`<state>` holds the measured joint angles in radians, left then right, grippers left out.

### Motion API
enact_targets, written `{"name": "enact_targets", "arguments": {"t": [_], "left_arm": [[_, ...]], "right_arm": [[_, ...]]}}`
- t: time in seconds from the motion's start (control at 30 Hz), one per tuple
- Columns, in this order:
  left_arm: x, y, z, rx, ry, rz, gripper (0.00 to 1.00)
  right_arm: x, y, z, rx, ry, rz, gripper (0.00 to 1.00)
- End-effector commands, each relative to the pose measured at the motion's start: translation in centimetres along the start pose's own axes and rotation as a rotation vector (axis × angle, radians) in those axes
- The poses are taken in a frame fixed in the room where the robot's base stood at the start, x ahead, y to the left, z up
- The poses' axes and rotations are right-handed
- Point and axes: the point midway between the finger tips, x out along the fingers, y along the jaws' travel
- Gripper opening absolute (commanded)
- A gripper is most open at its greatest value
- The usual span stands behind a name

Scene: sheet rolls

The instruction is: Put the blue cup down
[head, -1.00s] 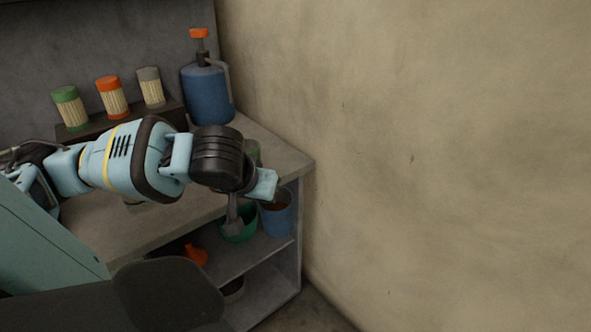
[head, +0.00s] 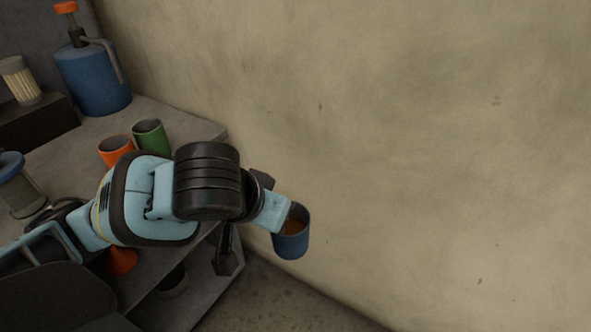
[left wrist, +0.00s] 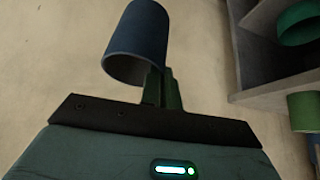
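The blue cup (head: 292,242) is at the right of my left gripper (head: 274,211) in the head view, roughly upright with something brown-orange inside. The left arm reaches in from the left. The cup hangs beyond the shelf unit's right end, above the floor and in front of the wall, with nothing visible under it. In the left wrist view the cup (left wrist: 140,42) is at the fingertips (left wrist: 160,88), which look closed on its side. The exact contact is partly hidden. My right gripper is in no view.
The grey counter (head: 190,117) holds an orange cup (head: 115,148), a green cup (head: 151,137) and a blue jug (head: 92,78). An orange object (head: 122,260) and a dark bowl (head: 174,281) are on the shelf below. The bare wall (head: 430,130) borders the right side.

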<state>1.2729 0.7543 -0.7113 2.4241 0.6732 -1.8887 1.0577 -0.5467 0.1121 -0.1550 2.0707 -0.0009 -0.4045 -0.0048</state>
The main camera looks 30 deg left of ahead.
Motion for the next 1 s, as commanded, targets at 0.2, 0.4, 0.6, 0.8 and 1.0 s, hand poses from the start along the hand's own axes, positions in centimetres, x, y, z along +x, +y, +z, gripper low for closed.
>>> {"name": "enact_targets", "arguments": {"t": [0.2,0.4,0.6,0.8,1.0], "left_arm": [[4.2,0.0,2.9,-0.002,-0.036,0.0,0.0],[7.3,0.0,5.0,-0.002,-0.062,0.0,0.0],[8.1,0.0,5.5,-0.003,-0.068,0.0,0.0],[7.9,0.0,5.4,-0.003,-0.067,0.0,0.0],[7.1,0.0,5.1,-0.003,-0.066,0.0,0.0]], "right_arm": [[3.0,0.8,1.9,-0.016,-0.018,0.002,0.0],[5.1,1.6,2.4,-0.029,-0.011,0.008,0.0],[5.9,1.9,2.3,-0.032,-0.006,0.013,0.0],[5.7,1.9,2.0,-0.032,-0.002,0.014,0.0],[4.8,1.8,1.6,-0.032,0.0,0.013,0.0]]}}
